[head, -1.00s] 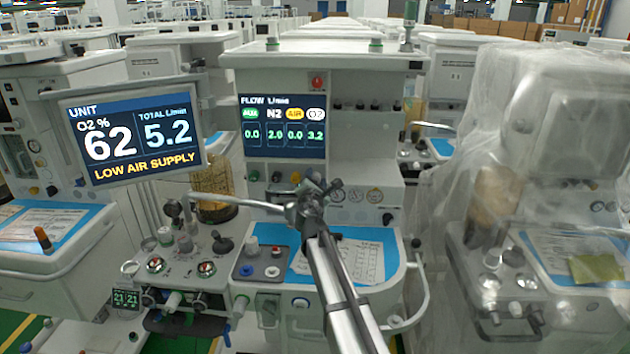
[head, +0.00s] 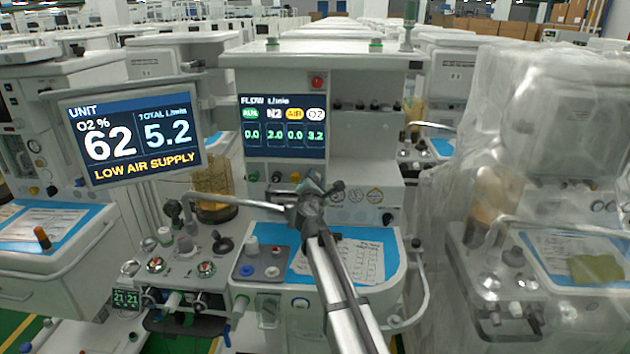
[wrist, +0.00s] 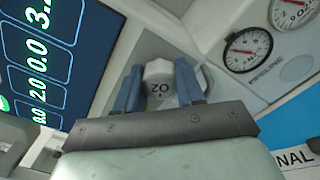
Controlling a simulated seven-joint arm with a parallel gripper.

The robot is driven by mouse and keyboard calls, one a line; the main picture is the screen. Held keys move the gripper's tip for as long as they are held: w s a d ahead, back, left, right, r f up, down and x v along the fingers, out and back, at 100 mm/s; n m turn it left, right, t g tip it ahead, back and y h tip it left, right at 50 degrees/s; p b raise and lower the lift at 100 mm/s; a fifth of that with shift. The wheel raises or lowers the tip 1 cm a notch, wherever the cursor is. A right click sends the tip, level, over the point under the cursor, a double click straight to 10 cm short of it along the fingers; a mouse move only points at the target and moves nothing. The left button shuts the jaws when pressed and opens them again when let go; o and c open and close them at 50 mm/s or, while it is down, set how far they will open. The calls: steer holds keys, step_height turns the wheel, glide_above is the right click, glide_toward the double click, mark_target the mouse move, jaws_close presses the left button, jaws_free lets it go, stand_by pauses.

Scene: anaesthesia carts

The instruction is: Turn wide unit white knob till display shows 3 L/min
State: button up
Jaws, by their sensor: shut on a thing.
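The wide unit's flow display (head: 283,126) reads 0.0, 2.0, 0.0 and 3.2, with 3.2 in the white O2 column. The white knob marked O2 (wrist: 159,80) shows in the wrist view, between the two blue fingers. My gripper (wrist: 158,88) is shut on this knob, one finger on each side. In the head view my gripper (head: 316,186) is at the row of knobs below the display, and my arm hides the white knob there. The side screen (head: 133,134) reads O2 62 %, total 5.2 L/min and LOW AIR SUPPLY.
Green, black and yellow knobs (head: 295,177) sit to the left of my gripper. Round gauges (wrist: 248,50) are close to the right. A blue mat with papers (head: 375,262) lies on the worktop below. A plastic-covered cart (head: 545,150) stands at the right.

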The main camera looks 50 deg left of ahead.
stand_by(0.3)
steer(key=o, duration=0.8)
steer(key=shift+s+d, duration=0.1)
steer(key=v, duration=1.3)
steer(key=shift+s+d, duration=0.2)
